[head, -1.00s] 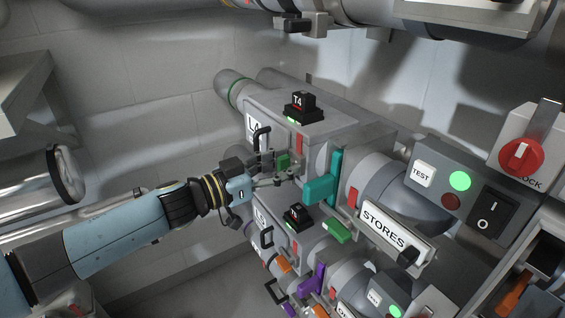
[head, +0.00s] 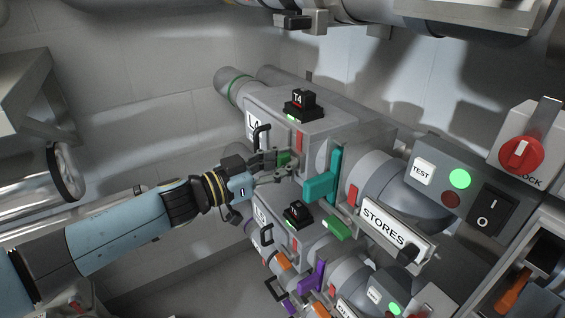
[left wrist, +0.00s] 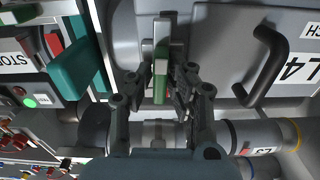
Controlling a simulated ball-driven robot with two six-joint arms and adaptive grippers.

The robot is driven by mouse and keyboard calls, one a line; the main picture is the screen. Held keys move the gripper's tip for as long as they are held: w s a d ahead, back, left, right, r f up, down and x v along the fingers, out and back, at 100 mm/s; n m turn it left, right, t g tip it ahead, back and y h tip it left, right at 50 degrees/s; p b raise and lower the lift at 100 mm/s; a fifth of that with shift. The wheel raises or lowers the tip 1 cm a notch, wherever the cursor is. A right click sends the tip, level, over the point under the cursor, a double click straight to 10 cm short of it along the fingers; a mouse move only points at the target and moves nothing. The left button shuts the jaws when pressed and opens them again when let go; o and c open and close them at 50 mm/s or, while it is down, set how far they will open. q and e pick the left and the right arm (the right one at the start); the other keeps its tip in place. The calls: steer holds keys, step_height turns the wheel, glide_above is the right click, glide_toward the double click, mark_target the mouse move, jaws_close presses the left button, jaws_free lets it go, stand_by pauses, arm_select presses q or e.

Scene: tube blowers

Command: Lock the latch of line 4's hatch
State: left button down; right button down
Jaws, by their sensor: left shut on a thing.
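The line 4 housing (head: 345,128) carries an L4 label (head: 254,125) and a black hatch handle (head: 262,137); the handle also shows in the left wrist view (left wrist: 270,65). The hatch's green latch (head: 284,159) is on the front face, below and right of the handle. In the left wrist view the green and pale latch lever (left wrist: 160,75) stands between my fingers. My left gripper (head: 278,167) is shut on this latch, and its fingers partly hide it in the head view. My right gripper is not in view.
A teal lever (head: 322,185) stands close to the right of my left gripper. A black T4 block (head: 303,103) sits on top of the housing. Another line's housing (head: 285,235) lies just below. A STORES sign (head: 385,222) and a switch panel (head: 458,190) are at the right.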

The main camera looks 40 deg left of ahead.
arm_select(q)
steer(key=m, duration=0.4)
steer(key=shift+s+d+m, duration=0.1)
steer(key=shift+m, duration=0.2)
steer(key=m, duration=0.4)
steer(key=shift+f+m, duration=0.2)
steer(key=shift+m, duration=0.1)
steer(key=m+b, duration=0.1)
steer(key=m, duration=0.2)
steer(key=shift+d+f+m+b, duration=0.1)
steer(key=shift+m+b, duration=0.2)
steer(key=shift+b, duration=0.05)
steer(key=shift+m+b, duration=0.85)
steer(key=shift+m, duration=1.45)
steer(key=c, duration=1.3)
jaws_free()
steer(key=shift+c, duration=0.2)
